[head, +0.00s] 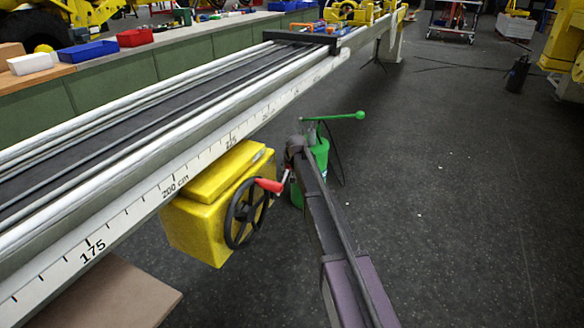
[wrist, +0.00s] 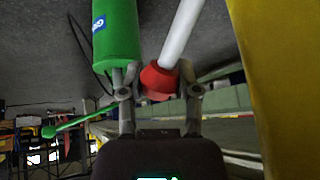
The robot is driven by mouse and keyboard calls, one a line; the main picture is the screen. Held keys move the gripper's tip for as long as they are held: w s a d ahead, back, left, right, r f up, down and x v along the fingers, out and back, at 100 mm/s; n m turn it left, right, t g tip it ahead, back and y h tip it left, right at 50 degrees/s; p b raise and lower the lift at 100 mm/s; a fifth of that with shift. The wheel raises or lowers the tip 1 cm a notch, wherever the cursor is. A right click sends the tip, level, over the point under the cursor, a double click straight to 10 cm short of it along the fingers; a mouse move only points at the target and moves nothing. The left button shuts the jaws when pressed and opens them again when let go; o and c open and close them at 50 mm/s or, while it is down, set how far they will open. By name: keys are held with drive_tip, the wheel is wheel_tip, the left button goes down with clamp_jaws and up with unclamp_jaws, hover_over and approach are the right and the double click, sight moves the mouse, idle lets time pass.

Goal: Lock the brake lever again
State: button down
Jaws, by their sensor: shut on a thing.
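The brake lever (head: 270,185) has a red grip and sits beside the black handwheel (head: 246,212) on the yellow gearbox housing (head: 200,235) under the rail. In the wrist view the red end of the brake lever (wrist: 158,82) lies between the fingers, with its pale rod running up and away. My gripper (wrist: 160,95) is shut on this red end. In the head view my gripper (head: 287,178) is small and partly hidden by my own arm, close to the red grip. The lever's pivot is not clearly visible.
A long rail with a centimetre scale (head: 175,185) runs above the housing. A green cylinder with a green handle (head: 318,155) stands just behind my gripper; it also shows in the wrist view (wrist: 115,35). A brown board (head: 110,295) lies lower left.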

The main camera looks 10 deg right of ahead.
drive_tip(key=shift+s+a+r+t+h, duration=0.4)
drive_tip(key=shift+s+r+t, duration=0.25)
drive_tip(key=shift+r+t, duration=0.15)
drive_tip(key=shift+c, duration=1.5)
unclamp_jaws()
drive_tip(key=shift+s+d, duration=0.1)
drive_tip(key=shift+s, duration=0.05)
drive_tip(key=c, duration=0.7)
drive_tip(key=shift+s+d+f, duration=0.15)
drive_tip(key=shift+s, duration=0.4)
drive_tip(key=shift+s+d+f, duration=0.1)
drive_tip(key=shift+s, duration=0.45)
clamp_jaws()
drive_tip(key=s+d+f+g, duration=0.1)
drive_tip(key=s+d+g, duration=0.1)
drive_tip(key=s, duration=1.1)
drive_tip(key=s+d+f+g, duration=0.1)
drive_tip(key=s+d+g, duration=0.2)
drive_tip(key=s, duration=1.1)
drive_tip(key=s+d+f+g, duration=0.2)
drive_tip(key=s+g, duration=0.1)
drive_tip(key=s, duration=1.1)
drive_tip(key=shift+d, duration=0.4)
